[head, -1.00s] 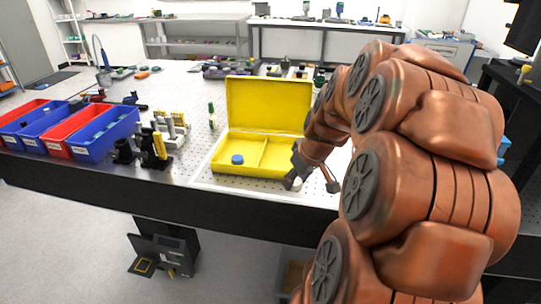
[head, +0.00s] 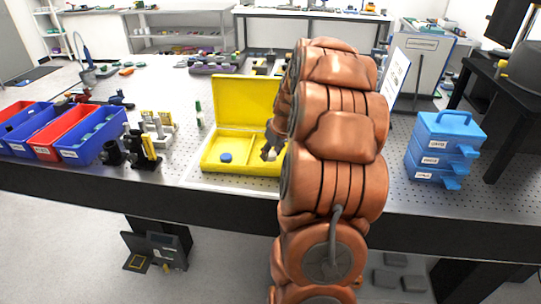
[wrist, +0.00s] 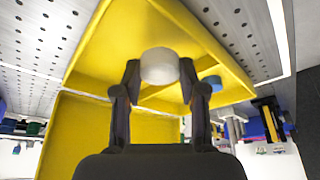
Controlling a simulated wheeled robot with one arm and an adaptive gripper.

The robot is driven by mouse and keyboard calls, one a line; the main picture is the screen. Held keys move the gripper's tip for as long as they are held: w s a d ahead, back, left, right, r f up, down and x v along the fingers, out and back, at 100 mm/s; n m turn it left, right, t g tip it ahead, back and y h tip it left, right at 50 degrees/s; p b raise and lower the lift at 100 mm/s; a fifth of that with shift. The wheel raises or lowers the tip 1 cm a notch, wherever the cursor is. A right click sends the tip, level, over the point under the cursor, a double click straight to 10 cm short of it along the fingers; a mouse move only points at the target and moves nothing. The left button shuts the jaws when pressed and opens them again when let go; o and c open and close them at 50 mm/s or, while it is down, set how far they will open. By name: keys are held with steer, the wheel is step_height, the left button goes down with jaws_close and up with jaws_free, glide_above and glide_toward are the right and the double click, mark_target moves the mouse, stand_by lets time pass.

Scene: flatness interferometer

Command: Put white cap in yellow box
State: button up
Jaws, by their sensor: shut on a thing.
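The yellow box (head: 238,169) stands on the table with its lid raised at the back and its inside split into compartments. A blue cap (head: 226,157) lies in its left compartment. My gripper (head: 270,152) is over the right part of the box, partly hidden by my arm. In the wrist view my gripper (wrist: 159,76) is shut on the white cap (wrist: 159,65), held between the two fingertips. The yellow box (wrist: 92,62) shows behind it, with the blue cap (wrist: 213,82) beyond a divider. How far the white cap is above the box floor I cannot tell.
Red and blue bins (head: 90,148) stand at the left. Black and yellow fixtures (head: 146,153) stand left of the box, with a green-topped bottle (head: 199,115) near it. A blue drawer stack (head: 440,150) stands at the right.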

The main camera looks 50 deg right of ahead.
mark_target(273, 153)
steer(key=shift+w+d, duration=0.35)
steer(key=shift+w, duration=0.25)
step_height(273, 153, down, 3)
steer(key=shift+f+p, duration=0.15)
steer(key=shift+p, duration=0.9)
steer(key=shift+f, duration=0.15)
steer(key=shift+f+b, duration=0.2)
steer(key=shift+b, duration=0.15)
steer(key=o, duration=0.7)
steer(key=shift+r, duration=0.1)
steer(key=shift+r+p, duration=0.2)
steer(key=shift+p, duration=0.15)
steer(key=b+v, duration=0.4)
steer(key=v, duration=0.8)
